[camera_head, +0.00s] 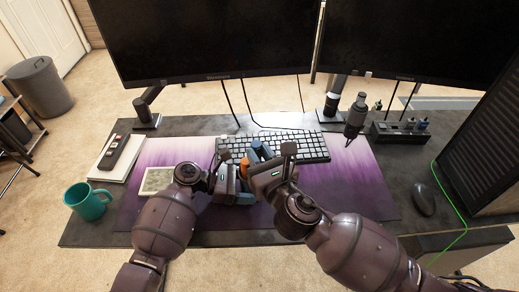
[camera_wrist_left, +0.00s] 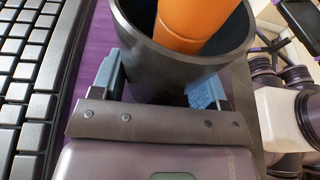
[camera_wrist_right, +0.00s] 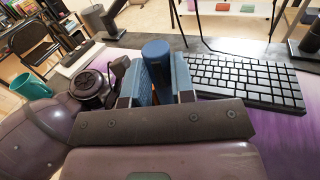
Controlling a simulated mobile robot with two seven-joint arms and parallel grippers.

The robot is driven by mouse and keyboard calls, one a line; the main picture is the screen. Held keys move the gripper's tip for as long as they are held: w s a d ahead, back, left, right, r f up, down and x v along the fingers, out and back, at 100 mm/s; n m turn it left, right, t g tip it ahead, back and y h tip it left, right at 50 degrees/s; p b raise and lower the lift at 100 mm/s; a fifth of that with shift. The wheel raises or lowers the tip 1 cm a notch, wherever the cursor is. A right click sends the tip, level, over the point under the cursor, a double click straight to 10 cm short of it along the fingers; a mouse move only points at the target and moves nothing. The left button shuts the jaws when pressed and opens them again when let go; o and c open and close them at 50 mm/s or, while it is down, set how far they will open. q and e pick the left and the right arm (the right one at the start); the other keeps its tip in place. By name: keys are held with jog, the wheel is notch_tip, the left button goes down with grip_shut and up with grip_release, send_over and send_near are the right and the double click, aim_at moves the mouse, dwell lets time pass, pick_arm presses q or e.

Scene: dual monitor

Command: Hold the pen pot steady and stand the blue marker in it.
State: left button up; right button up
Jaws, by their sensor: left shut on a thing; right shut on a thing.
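The dark pen pot (camera_wrist_left: 128,15) stands between the blue-padded fingers of my left gripper (camera_wrist_left: 158,88), which is shut on it. A thick orange pen (camera_wrist_left: 195,18) is in the pot. My right gripper (camera_wrist_right: 158,92) is shut on the blue marker (camera_wrist_right: 156,62), whose rounded end sticks up between the fingers. In the head view, my left gripper (camera_head: 230,168) and right gripper (camera_head: 262,160) are close together over the mat, and the orange pen (camera_head: 244,164) shows between them. The pot is mostly hidden there. The marker's lower end is hidden, so I cannot tell whether it is inside the pot.
The keyboard (camera_head: 300,147) lies just behind the grippers on the purple mat (camera_head: 360,190). A teal mug (camera_head: 88,202) and a notebook with a remote (camera_head: 118,158) are at left. A mouse (camera_head: 423,199) is at right. Two monitors (camera_head: 205,35) stand behind.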

jog(key=shift+f, duration=1.45)
jog(key=shift+s+f, duration=0.1)
jog(key=shift+f, duration=0.1)
pick_arm(q)
jog(key=shift+s, duration=0.1)
pick_arm(e)
jog(key=o, duration=1)
jog(key=shift+s+f, duration=0.1)
pick_arm(q)
jog(key=shift+f, duration=0.1)
pick_arm(e)
jog(key=shift+r+v, duration=0.25)
jog(key=shift+v, duration=1.7)
jog(key=shift+r+v, duration=0.25)
jog(key=shift+v, duration=1.7)
jog(key=shift+r+v, duration=0.2)
jog(key=shift+v, duration=1.75)
pick_arm(q)
jog(key=o, duration=0.8)
